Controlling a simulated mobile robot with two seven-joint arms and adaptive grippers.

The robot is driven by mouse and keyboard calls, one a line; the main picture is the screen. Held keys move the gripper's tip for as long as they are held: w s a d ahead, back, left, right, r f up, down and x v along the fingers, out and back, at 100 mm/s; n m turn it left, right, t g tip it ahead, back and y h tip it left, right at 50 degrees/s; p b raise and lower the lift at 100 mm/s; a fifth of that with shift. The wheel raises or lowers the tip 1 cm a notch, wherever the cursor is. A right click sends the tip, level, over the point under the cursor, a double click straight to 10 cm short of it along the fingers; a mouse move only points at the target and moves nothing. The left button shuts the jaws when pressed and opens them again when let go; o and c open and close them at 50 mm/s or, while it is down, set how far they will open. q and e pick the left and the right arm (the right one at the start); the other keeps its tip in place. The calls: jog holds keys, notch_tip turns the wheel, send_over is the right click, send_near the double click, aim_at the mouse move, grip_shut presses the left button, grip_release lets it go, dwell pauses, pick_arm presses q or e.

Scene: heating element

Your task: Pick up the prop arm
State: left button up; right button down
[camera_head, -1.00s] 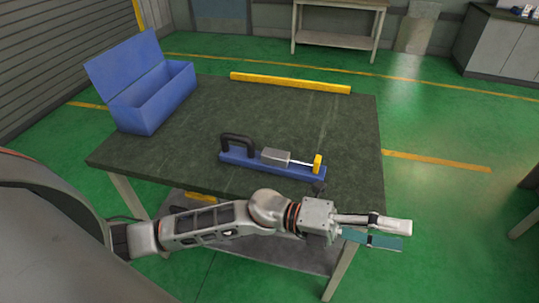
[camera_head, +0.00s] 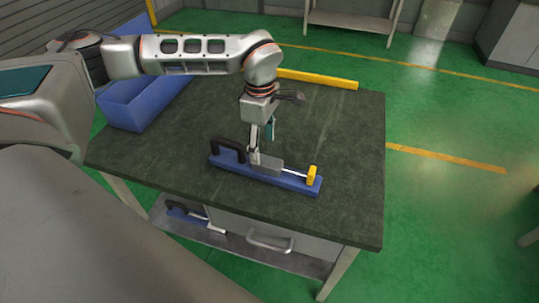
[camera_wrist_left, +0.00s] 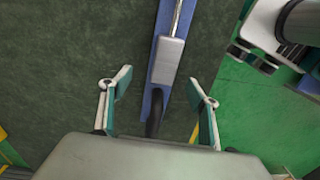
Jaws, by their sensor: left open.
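A blue bar (camera_head: 290,183) lies on the dark table, with a black handle (camera_head: 228,150), a grey block (camera_head: 267,165), a thin rod and a yellow end piece (camera_head: 312,175). It looks like the prop arm. My left gripper (camera_head: 262,147) points down over the bar, near the grey block. In the left wrist view the gripper (camera_wrist_left: 160,83) is open, with a finger on each side of the bar (camera_wrist_left: 153,100) and nothing held. The gripper body hides part of the handle end. I cannot tell whether the fingers touch the bar. My right gripper is not in view.
A blue box (camera_head: 140,105) stands at the table's back left, partly behind my left arm. A yellow strip (camera_head: 318,79) lies along the back edge. The table's right side is clear.

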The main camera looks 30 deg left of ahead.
aim_at(263, 162)
pick_arm(q)
jog(key=shift+s+a+f, duration=0.15)
jog(key=shift+s+a, duration=0.2)
notch_tip(263, 162, down, 3)
jog(key=shift+s+r, duration=0.1)
notch_tip(263, 162, down, 3)
jog(key=shift+s+f, duration=0.1)
jog(key=shift+f, duration=0.25)
grip_shut()
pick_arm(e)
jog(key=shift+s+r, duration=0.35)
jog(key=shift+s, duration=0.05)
pick_arm(q)
jog(key=shift+r, duration=0.1)
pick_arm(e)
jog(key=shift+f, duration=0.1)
